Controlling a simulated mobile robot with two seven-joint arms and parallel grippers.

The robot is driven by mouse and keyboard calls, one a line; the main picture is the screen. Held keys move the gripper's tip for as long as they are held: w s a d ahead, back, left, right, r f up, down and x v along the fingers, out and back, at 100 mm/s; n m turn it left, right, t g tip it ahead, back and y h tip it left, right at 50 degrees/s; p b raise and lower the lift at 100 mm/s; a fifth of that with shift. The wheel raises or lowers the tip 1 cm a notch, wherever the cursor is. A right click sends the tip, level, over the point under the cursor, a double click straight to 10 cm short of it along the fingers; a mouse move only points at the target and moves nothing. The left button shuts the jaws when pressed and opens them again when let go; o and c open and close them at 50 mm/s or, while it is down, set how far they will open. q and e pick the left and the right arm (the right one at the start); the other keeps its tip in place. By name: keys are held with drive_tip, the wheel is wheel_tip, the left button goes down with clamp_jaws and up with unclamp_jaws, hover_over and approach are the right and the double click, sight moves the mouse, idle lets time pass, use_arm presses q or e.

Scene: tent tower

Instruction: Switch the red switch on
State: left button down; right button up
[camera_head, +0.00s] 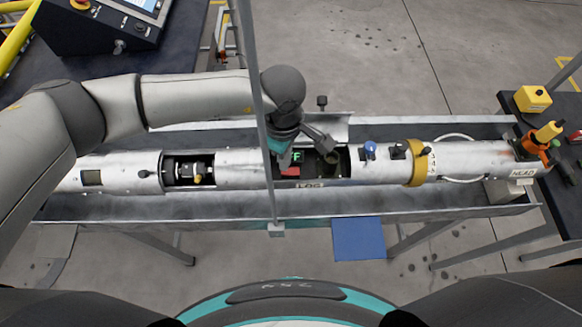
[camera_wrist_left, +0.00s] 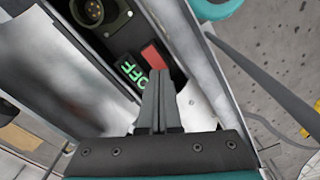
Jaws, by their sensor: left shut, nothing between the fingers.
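In the left wrist view the red switch (camera_wrist_left: 155,56) lies just beyond my fingertips, and the display (camera_wrist_left: 133,72) reads "OFF". My left gripper (camera_head: 285,160) is shut and empty, pointing down into the bay. Its fingertips (camera_wrist_left: 160,72) appear close to the switch's near edge; I cannot tell if they touch. My right gripper is not in view.
A round dark connector (camera_wrist_left: 92,12) sits in the same bay. A thin grey upright post (camera_head: 264,120) stands in front of my left arm. A blue knob (camera_head: 369,150) and yellow ring (camera_head: 417,162) are on the tube to the right. The tube lies in a metal trough (camera_head: 400,205).

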use_arm(q)
drive_tip(key=shift+f+b, duration=1)
idle(0.9)
drive_tip(key=shift+r, duration=0.1)
drive_tip(key=shift+r+p, duration=2.05)
drive_tip(key=shift+r, duration=1.4)
